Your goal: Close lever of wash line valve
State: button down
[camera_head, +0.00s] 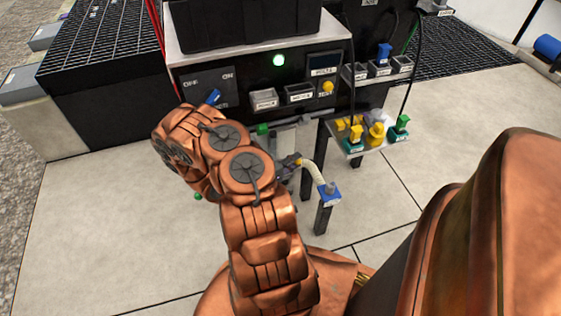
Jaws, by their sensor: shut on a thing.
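My copper arm (262,225) reaches up over the floor and bends at the upper left, in front of the equipment stand. My gripper is hidden behind the arm, so I cannot see its fingers or what they touch. A green handle (262,128) shows just above the arm's bend, and a small green knob (197,196) shows below it at the left. A white hose (314,172) curves from grey fittings (285,168) beside the arm to a blue-topped post (328,194). I cannot tell which part is the wash line valve lever, or its position.
A small shelf (372,140) at right holds yellow, green and blue parts. Dark grating (100,45) lies at left. Pale floor (90,235) is clear.

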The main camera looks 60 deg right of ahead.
jog(key=shift+s+a, duration=0.1)
jog(key=c, duration=1.2)
grip_release()
jog(key=shift+o, duration=0.2)
jog(key=v, duration=1.2)
